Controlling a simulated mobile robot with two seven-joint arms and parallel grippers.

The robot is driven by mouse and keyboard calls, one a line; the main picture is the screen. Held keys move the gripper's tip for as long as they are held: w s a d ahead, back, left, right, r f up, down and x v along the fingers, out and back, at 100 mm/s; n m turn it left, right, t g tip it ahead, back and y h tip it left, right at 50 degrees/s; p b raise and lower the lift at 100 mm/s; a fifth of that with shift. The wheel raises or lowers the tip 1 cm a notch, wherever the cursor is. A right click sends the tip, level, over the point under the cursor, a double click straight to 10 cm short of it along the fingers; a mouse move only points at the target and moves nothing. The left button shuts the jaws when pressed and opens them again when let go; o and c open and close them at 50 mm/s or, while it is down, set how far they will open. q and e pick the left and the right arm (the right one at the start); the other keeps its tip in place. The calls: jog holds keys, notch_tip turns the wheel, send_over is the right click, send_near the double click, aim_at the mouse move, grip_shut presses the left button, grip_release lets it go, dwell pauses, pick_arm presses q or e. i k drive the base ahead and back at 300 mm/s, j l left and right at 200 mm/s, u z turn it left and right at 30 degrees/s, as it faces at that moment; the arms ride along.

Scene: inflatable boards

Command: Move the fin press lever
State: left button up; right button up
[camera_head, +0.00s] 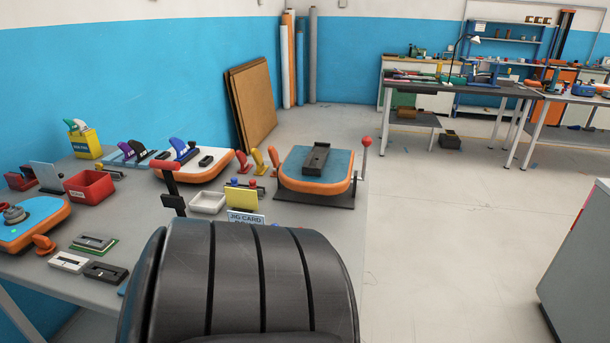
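A press-like fixture stands at the right end of the grey workbench (345,235). It has an orange-edged board with a blue top (292,165) and a dark block (317,157) on it. At its right side an upright lever with a red ball knob (366,141) rises on a thin grey rod; the rod's foot is partly hidden. Neither of my grippers is in view.
A large black ribbed shape, likely mine, hides the bench's front middle. Bins, fins and a JIG CARD sign (246,218) crowd the bench. Brown panels (251,100) lean on the wall behind. Open floor (440,210) lies right, before a grey cabinet (580,262).

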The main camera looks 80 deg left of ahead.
aim_at(173, 200)
jog(key=i+u, duration=0.4)
jog(key=i+l+u, duration=0.2)
jog(key=i+u, duration=0.2)
jog(key=i+l+u, duration=0.25)
jog(key=i+u, duration=0.35)
jog(key=u, duration=0.25)
jog(key=i+j+u, duration=0.1)
jog(key=u, duration=0.3)
jog(key=i+l+u, duration=0.1)
jog(key=i+u, duration=0.2)
jog(key=u, duration=0.15)
jog(key=i+l+u, duration=0.1)
jog(key=u, duration=0.3)
jog(key=i+l, duration=0.05)
